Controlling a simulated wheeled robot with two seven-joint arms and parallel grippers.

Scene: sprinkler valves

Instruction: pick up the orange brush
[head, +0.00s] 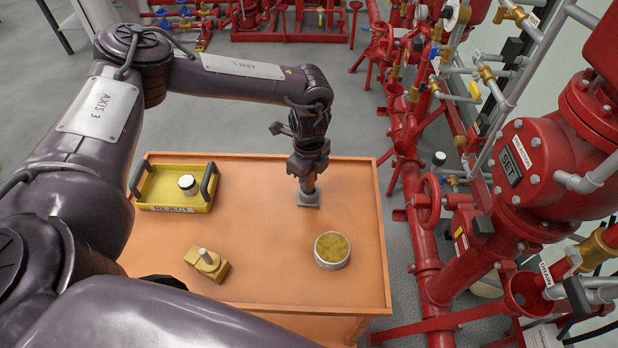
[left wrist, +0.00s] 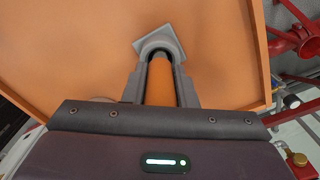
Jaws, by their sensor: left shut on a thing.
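The orange brush (head: 309,197) stands upright near the back of the orange table, with its grey square base down at the tabletop. My left gripper (head: 308,172) comes down over it from above and is shut on its orange handle. In the left wrist view the orange handle (left wrist: 161,84) lies between the two grey fingers (left wrist: 160,88), and the grey square base shows beyond the fingertips. I cannot tell whether the base touches the table or is just above it. My right gripper is not in view.
Red pipes and valves (head: 430,240) stand close along the right. The table's middle is clear.

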